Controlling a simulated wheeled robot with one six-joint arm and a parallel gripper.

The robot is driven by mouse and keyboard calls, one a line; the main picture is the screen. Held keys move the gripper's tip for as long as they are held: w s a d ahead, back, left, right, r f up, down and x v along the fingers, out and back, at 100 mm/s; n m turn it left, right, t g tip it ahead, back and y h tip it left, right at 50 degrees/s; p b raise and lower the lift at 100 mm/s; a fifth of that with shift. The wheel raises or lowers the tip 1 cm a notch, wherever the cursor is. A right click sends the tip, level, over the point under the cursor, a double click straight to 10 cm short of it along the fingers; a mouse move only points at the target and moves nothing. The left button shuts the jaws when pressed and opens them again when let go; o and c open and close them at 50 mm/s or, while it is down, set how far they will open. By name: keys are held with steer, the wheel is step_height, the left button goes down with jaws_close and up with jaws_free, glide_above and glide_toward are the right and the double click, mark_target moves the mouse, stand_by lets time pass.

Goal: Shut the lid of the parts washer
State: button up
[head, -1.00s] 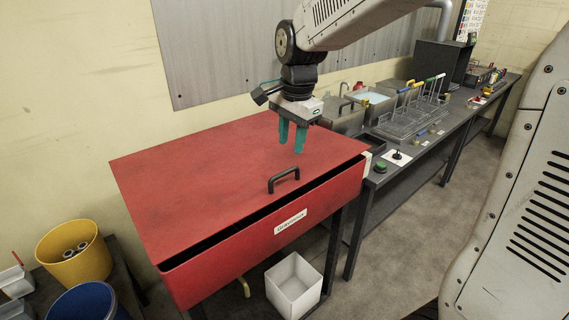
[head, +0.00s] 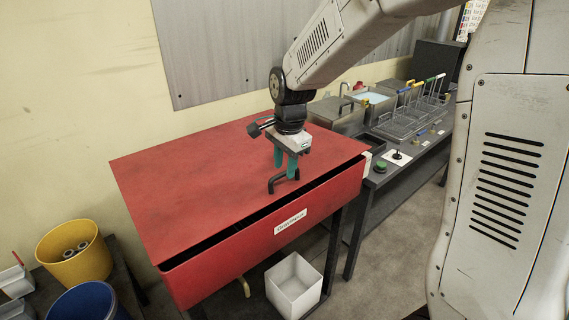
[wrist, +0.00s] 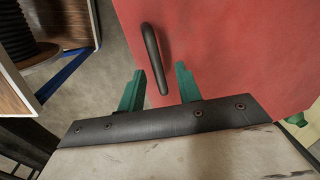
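The parts washer (head: 215,262) is a red box on legs with a white label on its front. Its red lid (head: 190,180) lies nearly flat, with a dark gap showing along the front edge between lid and box. A black bar handle (head: 271,185) stands on the lid near the front right; in the wrist view the handle (wrist: 153,50) runs between the fingertips. My gripper (head: 286,174), with green fingers, is open at the handle and partly hides it. In the wrist view my gripper (wrist: 160,73) has its fingers apart, one on each side of the handle; I cannot tell if they touch it.
A white bin (head: 294,287) stands on the floor below the washer's front. A yellow bucket (head: 72,270) and a blue bucket (head: 82,303) are at the lower left. A dark bench (head: 385,178) with racks and a sink adjoins on the right.

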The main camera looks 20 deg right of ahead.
jaws_close()
stand_by(1.2)
jaws_free()
step_height(320, 180, up, 8)
steer(key=s, duration=0.1)
steer(key=shift+d, duration=0.15)
steer(key=shift+f, duration=0.1)
